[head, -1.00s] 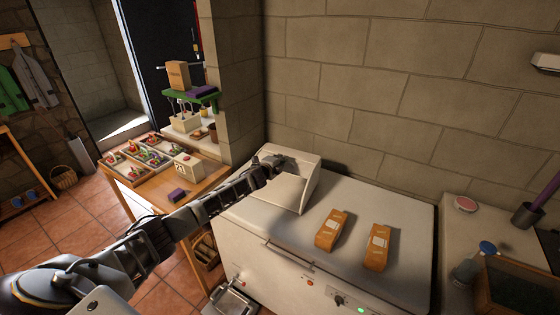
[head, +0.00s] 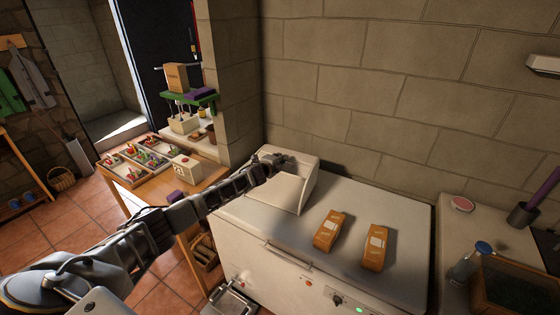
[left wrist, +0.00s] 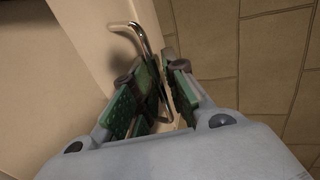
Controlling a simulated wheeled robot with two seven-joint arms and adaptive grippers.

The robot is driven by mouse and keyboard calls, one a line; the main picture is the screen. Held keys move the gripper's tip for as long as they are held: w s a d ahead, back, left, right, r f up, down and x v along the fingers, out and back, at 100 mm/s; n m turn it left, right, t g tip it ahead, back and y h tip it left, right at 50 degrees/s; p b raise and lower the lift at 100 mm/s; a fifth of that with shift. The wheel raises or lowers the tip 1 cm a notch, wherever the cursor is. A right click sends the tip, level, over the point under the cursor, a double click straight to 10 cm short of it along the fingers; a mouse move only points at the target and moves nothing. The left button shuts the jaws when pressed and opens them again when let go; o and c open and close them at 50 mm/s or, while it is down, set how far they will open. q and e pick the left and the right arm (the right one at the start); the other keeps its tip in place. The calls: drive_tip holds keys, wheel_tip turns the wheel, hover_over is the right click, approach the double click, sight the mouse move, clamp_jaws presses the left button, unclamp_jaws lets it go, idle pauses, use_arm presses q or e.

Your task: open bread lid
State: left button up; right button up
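The bread bin is a cream box (head: 300,194) with a sloping front, standing on the back left of a white chest freezer, against the wall. Its lid looks closed. My left gripper (head: 284,162) reaches across to the upper part of the bin and hides some of it. In the left wrist view, a bent metal handle (left wrist: 143,42) sticks out from the cream surface. The green-padded fingers of the left gripper (left wrist: 164,85) are close together, with the handle bar running between them. The pads hide the bar's middle. My right gripper is not in view.
Two orange packets (head: 329,230) lie on the freezer top (head: 365,195), right of the bin. A wooden table (head: 213,175) with trays stands to the left. A counter (head: 455,225) with small items is at the right. The stone wall is close behind the bin.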

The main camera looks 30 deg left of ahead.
use_arm(q)
drive_tip(key=shift+o, duration=0.7)
drive_tip(key=shift+s, duration=0.1)
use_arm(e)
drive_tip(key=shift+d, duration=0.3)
use_arm(q)
drive_tip(key=shift+s, duration=0.1)
drive_tip(key=shift+s, duration=0.35)
drive_tip(key=v, duration=1.1)
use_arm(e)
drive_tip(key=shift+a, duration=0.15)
use_arm(q)
drive_tip(key=shift+r, duration=0.1)
drive_tip(key=shift+d, duration=0.1)
